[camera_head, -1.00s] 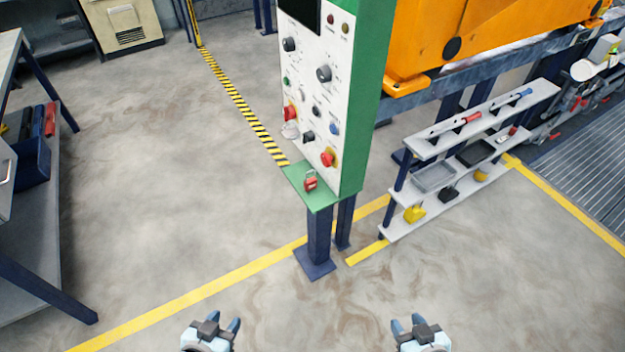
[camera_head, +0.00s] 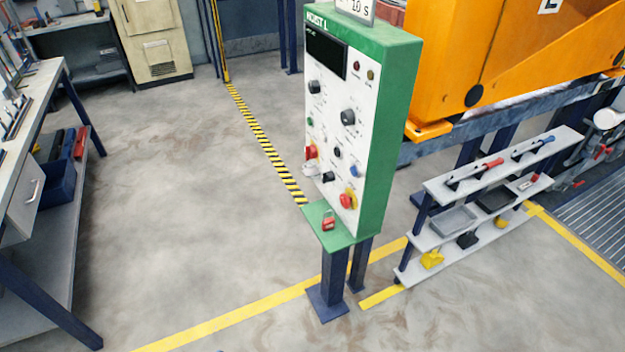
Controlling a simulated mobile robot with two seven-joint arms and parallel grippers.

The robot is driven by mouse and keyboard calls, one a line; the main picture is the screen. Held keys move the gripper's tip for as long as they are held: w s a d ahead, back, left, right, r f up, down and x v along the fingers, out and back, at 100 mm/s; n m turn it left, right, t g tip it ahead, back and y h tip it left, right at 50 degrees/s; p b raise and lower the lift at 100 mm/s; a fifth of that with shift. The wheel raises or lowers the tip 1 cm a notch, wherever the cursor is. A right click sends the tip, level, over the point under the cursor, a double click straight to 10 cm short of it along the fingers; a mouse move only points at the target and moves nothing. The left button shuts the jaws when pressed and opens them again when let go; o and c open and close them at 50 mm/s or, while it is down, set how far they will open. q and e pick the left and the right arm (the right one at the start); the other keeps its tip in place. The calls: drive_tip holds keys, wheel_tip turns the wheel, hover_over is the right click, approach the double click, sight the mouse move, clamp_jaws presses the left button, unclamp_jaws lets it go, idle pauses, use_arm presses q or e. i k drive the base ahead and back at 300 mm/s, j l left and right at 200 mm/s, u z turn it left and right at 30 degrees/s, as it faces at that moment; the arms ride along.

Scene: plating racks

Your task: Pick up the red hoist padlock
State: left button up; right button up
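The red hoist padlock (camera_head: 328,223) stands on the small green ledge (camera_head: 338,240) at the foot of the hoist control panel (camera_head: 335,130). Its shackle points up. The panel has a white face with knobs, a dark display and a green housing marked "HOIST". Neither of my grippers shows in the current head view, so their state is hidden.
A low shelf rack (camera_head: 500,165) with tools, trays and yellow items stands right of the panel. An orange machine (camera_head: 510,70) is behind it. A workbench (camera_head: 30,135) stands at the left. The floor (camera_head: 190,190) between bench and panel is clear.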

sight(329, 224)
drive_tip(key=i+j+z, duration=0.55)
drive_tip(key=z, duration=0.2)
drive_tip(key=i, duration=0.05)
